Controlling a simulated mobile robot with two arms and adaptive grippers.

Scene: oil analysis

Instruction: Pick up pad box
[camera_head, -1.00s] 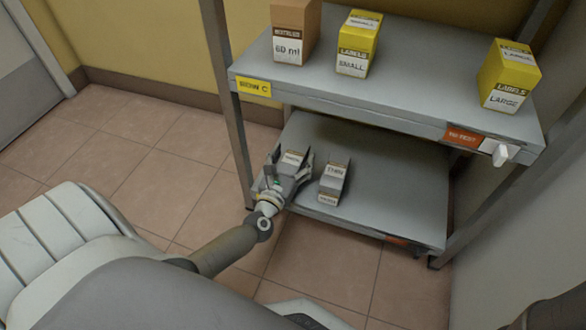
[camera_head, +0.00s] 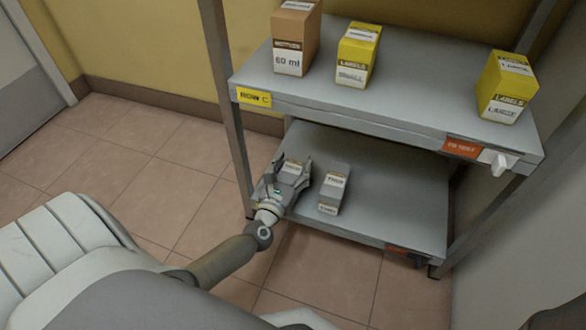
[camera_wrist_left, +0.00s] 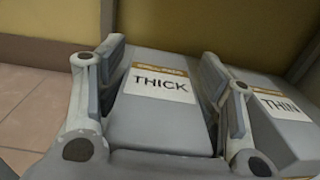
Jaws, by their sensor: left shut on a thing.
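A grey pad box labelled THICK (camera_wrist_left: 155,120) stands on the lower shelf; it also shows in the head view (camera_head: 291,172). My left gripper (camera_head: 287,176) is shut on this box, with one finger on each side of it, as the left wrist view (camera_wrist_left: 160,85) shows. A second grey pad box labelled THIN (camera_head: 333,188) stands just to the right; in the left wrist view it (camera_wrist_left: 280,125) is close beside the right finger. I cannot tell whether the held box is lifted off the shelf. My right gripper is not in view.
The lower shelf (camera_head: 395,195) is bare to the right of the boxes. The upper shelf (camera_head: 420,110) overhangs it and holds a brown box (camera_head: 296,40), a yellow small-labels box (camera_head: 356,55) and a yellow large-labels box (camera_head: 507,88). A rack post (camera_head: 228,110) stands left of my gripper.

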